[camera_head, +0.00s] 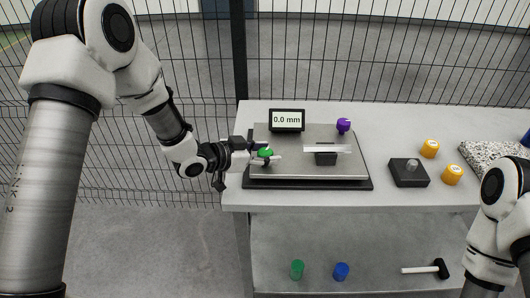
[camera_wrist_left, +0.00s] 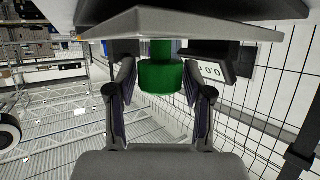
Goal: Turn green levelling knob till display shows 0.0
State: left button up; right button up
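The green levelling knob (camera_head: 265,153) sits at the left edge of a grey levelling plate (camera_head: 290,143) on the bench. The display (camera_head: 287,120) behind it reads 0.0 mm. My left gripper (camera_head: 263,157) reaches in from the left with its fingers around the knob. The display (camera_wrist_left: 209,71) shows upside down there, partly hidden. My right gripper is out of view.
A purple knob (camera_head: 344,126) stands at the plate's back right. A black box (camera_head: 409,173) and two orange-yellow caps (camera_head: 430,149) are to the right. A wire fence (camera_head: 200,60) stands behind the bench.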

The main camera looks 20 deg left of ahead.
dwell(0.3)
pick_arm(q)
jog(key=v, duration=1.1)
jog(key=shift+s+a+r, duration=0.2)
jog(key=shift+s+a, duration=0.05)
